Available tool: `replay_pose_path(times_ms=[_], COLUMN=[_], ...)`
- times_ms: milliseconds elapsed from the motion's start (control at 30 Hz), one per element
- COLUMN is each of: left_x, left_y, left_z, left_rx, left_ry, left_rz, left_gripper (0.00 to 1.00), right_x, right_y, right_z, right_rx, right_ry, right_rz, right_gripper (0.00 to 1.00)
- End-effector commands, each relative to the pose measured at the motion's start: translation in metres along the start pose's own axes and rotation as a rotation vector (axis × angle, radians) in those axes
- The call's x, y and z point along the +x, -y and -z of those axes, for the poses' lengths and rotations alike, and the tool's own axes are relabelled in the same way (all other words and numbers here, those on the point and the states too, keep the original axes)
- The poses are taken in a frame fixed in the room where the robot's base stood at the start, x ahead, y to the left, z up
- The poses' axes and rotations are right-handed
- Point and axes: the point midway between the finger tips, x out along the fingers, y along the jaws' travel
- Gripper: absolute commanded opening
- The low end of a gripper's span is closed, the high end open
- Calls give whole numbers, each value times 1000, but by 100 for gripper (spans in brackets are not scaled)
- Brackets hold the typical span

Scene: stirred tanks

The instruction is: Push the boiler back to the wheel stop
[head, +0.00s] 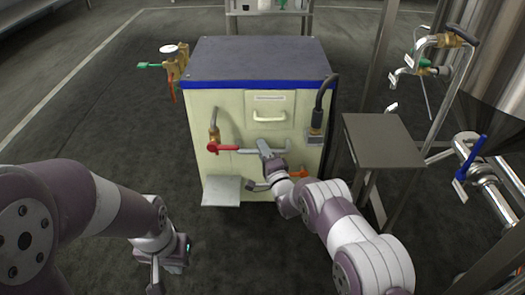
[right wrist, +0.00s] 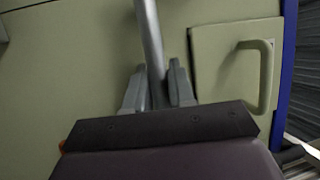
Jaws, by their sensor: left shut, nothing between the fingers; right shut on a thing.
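The boiler (head: 225,115) is a cream cabinet with a dark grey top and blue trim, standing upright on the dark floor. A grey horizontal bar (head: 243,151) crosses its front and also shows in the right wrist view (right wrist: 149,35). My right gripper (head: 265,150) is shut on this bar, with a finger on each side of it in the right wrist view (right wrist: 154,88). My left gripper (head: 158,284) is low at the lower left, in front of the boiler and apart from it, shut and empty. I cannot make out a wheel stop; the boiler hides the floor behind it.
A grey-topped stand (head: 383,140) is close on the boiler's right. Pipework with a blue-handled valve (head: 470,157) and a steel tank (head: 495,60) are further right. A brass valve (head: 174,62) juts from the boiler's left side. Floor to the left is clear.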

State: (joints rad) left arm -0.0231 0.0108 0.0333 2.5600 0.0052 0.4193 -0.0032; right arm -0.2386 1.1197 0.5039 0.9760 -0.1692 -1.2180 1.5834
Motion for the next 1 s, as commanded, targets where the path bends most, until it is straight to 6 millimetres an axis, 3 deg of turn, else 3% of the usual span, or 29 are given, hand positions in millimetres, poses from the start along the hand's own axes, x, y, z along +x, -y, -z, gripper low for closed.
replay_pose_path(times_ms=[200, 233, 300, 567, 667, 1000], left_x=[0, 0, 0, -1, -12, -64], left_y=[0, 0, 0, 0, 0, 0], left_z=[0, 0, 0, 0, 1, 8], left_rx=[0, 0, 0, 0, 0, 0], left_ry=[0, 0, 0, 0, 0, 0], left_rz=[0, 0, 0, 0, 0, 0], left_gripper=[0, 0, 0, 0, 0, 0], right_x=[-1, -1, -1, -1, -11, -98], right_y=[-2, -2, -2, 0, 3, 5], right_z=[2, 2, 2, 1, 1, 2], right_rx=[0, 0, 0, 0, 1, 1], right_ry=[-4, -4, -3, -1, -1, -3], right_rz=[-5, -5, -4, -2, -6, -7], right_gripper=[0, 30, 44, 44, 44, 44])
